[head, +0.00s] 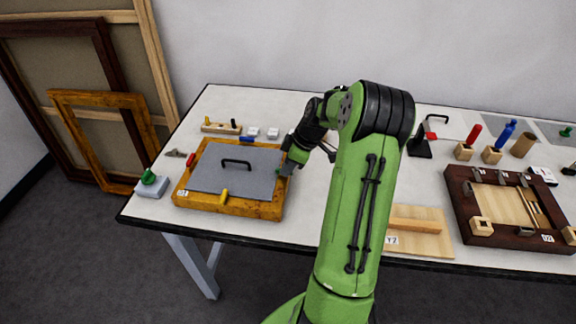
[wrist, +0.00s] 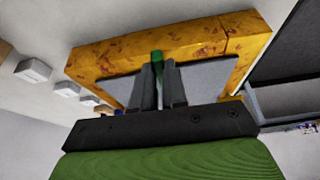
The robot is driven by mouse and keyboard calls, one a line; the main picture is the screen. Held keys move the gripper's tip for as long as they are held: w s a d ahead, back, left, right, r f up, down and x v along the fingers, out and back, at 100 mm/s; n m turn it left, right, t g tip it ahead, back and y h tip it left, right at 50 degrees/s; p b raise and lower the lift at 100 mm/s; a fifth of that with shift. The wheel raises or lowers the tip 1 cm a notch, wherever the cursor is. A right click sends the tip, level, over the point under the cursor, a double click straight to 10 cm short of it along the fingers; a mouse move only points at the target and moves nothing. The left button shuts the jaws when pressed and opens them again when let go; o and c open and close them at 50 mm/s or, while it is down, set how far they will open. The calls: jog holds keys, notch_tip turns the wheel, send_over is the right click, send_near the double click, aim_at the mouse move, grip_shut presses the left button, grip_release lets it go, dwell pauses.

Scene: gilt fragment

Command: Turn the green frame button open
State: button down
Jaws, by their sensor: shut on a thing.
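The gilt frame (head: 262,208) lies flat on the table at the left, with a grey panel (head: 215,170) and a black handle inside it. The green frame button (wrist: 157,57) is on the frame's right side. In the wrist view my gripper (wrist: 159,75) is shut on it, one dark finger on either side. In the head view my gripper (head: 287,168) is at the frame's right edge, and the button is mostly hidden there. A blue button (head: 246,140), a red button (head: 191,160) and a yellow button (head: 224,195) sit on the other sides.
A green knob on a grey block (head: 151,187) stands left of the frame. A wooden rack (head: 221,129) and white blocks (head: 262,133) lie behind it. A dark framed tray (head: 480,235) and a wooden board (head: 430,245) are at the right. Frames lean on the wall.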

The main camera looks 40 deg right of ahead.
jog(key=m+b, duration=0.1)
jog(key=m, duration=0.1)
jog(key=m+h+b, duration=0.1)
jog(key=m, duration=0.1)
jog(key=shift+a+t+h, duration=0.2)
jog(key=shift+t+h, duration=0.1)
jog(key=m, duration=0.1)
jog(key=m+h+b, duration=0.1)
jog(key=m, duration=0.2)
jog(key=shift+a+m+h+b, duration=0.25)
jog(key=shift+m+h+b, duration=0.05)
jog(key=shift+h, duration=0.1)
jog(key=m, duration=0.2)
jog(key=m+h+b, duration=0.1)
jog(key=m, duration=0.1)
jog(key=shift+a+h, duration=0.2)
jog(key=shift+h, duration=0.1)
jog(key=shift+w+a+m+g+h, duration=0.1)
jog(key=shift+m+g+h, duration=0.3)
jog(key=shift+m, duration=0.85)
jog(key=shift+m+g+h, duration=0.3)
jog(key=shift+m+g, duration=0.1)
jog(key=shift+m, duration=0.85)
jog(key=c, duration=1.2)
grip_release()
jog(key=shift+o, duration=0.2)
jog(key=shift+r, duration=0.1)
